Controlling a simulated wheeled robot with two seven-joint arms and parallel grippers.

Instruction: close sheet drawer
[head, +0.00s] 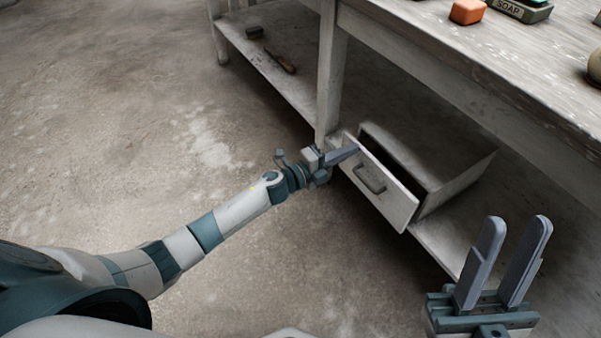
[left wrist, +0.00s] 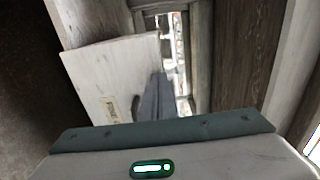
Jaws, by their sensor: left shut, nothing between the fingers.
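The sheet drawer (head: 375,188) is a pale, worn front with a grey handle, in a small wooden cabinet (head: 455,172) on the workbench's low shelf. It stands partly open, with a dark gap behind its front. My left gripper (head: 353,150) is shut and empty, its fingers at the upper left end of the drawer front; I cannot tell whether they touch it. In the left wrist view the drawer front (left wrist: 105,70) shows a small label, partly hidden by the fingers (left wrist: 157,92). My right gripper (head: 518,221) is open and empty at the lower right.
The wooden workbench (head: 430,50) overhangs the cabinet, and its leg (head: 331,80) stands close to my left gripper. An orange block (head: 467,11) and a soap tin (head: 522,9) are on top. The concrete floor at left is clear.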

